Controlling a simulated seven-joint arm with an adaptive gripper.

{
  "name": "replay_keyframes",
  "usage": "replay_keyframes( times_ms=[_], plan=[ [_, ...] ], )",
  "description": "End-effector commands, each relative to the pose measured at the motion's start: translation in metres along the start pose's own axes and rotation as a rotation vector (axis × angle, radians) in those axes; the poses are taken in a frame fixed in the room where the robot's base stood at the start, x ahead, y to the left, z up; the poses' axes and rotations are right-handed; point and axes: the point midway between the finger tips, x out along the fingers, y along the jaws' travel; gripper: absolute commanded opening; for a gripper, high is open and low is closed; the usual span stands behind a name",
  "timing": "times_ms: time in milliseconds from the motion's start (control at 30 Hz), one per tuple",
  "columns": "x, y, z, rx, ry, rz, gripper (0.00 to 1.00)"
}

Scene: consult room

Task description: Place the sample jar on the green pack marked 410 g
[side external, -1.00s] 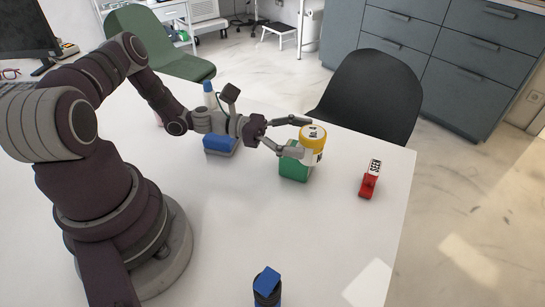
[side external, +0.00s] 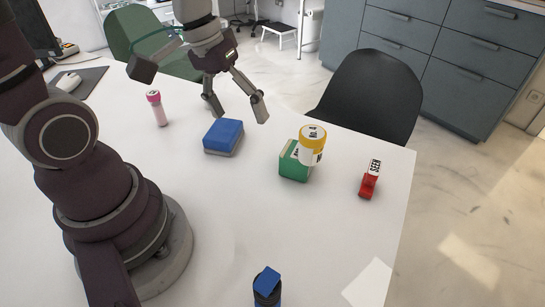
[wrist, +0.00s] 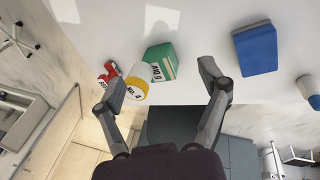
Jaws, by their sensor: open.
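The sample jar (side external: 312,150) is white with a yellow lid and a label. In the wrist view the jar (wrist: 138,82) overlaps the green pack (wrist: 164,54), whose label reading 410 g partly shows. My gripper (side external: 238,105) is open and empty, above the table's far edge, left of and apart from the jar. Its two fingers also show spread in the wrist view (wrist: 157,83).
A blue block (side external: 223,136) lies left of the pack. A red item with a white label (side external: 369,180) is to the right. A pink-capped bottle (side external: 157,108) stands at far left, and a dark bottle with a blue top (side external: 267,287) at the front. The table between them is clear.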

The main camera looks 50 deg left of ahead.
Motion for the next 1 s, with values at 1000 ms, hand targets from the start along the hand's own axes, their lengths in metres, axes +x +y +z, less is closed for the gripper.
replay_keyframes(
  times_ms=[1000],
  plan=[
    [-0.057,-0.008,0.025,0.428,0.313,-0.116,0.75]
  ],
)
